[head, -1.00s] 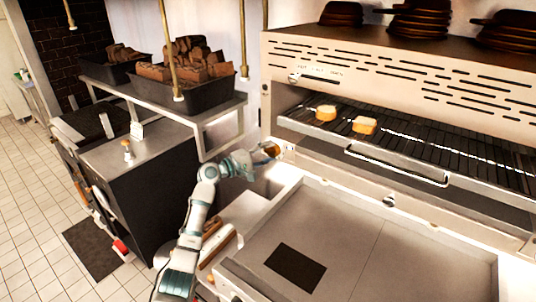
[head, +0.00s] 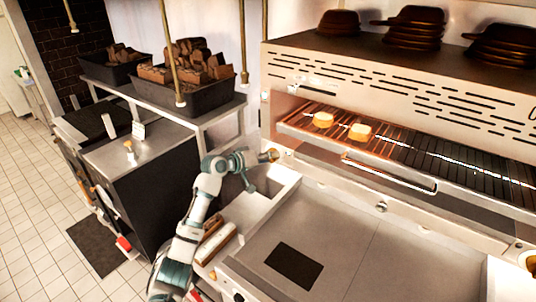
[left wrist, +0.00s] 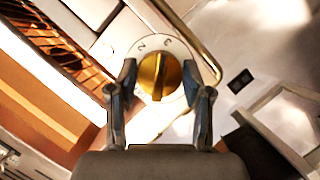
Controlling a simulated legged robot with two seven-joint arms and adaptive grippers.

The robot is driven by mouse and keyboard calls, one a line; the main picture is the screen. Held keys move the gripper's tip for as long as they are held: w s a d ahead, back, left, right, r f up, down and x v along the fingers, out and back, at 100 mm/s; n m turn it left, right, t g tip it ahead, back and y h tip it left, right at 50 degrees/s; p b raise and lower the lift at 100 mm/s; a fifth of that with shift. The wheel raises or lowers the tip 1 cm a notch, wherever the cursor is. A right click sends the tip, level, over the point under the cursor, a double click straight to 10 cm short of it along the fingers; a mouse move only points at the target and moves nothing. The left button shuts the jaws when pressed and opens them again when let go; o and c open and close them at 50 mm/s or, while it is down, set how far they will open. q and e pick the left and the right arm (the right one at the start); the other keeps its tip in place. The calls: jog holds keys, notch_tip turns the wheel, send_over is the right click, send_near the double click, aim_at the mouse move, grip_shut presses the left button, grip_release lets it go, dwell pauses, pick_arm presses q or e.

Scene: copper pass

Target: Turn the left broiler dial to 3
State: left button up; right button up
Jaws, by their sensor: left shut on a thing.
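The left broiler dial (head: 273,155) is a brass knob at the left end of the broiler front. In the left wrist view the dial (left wrist: 153,76) sits on a round pale plate marked 2 and 3. Its raised ridge stands near upright in that picture, its upper end near the gap between the 2 and the 3; the exact setting is hard to tell. My left gripper (head: 264,158) is shut on the dial, one finger at each side, as the left wrist view also shows (left wrist: 158,88). My right gripper is not in view.
The broiler rack (head: 400,150) holds two pieces of bread (head: 359,132), with an orange glow at its left part. A second brass dial (head: 530,262) shows at the right edge. A flat griddle (head: 340,240) lies below. Bins of dark chunks (head: 195,95) stand on the left shelf.

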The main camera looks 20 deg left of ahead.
pick_arm(q)
jog(key=shift+f+m+y+p, duration=0.3)
jog(key=shift+m+y+p, duration=0.35)
jog(key=shift+m, duration=0.15)
jog(key=shift+r, duration=0.15)
jog(key=o, duration=1.1)
jog(key=shift+c, duration=0.2)
jog(key=shift+o, duration=0.5)
jog(key=shift+w, duration=0.1)
jog(key=shift+a, duration=0.1)
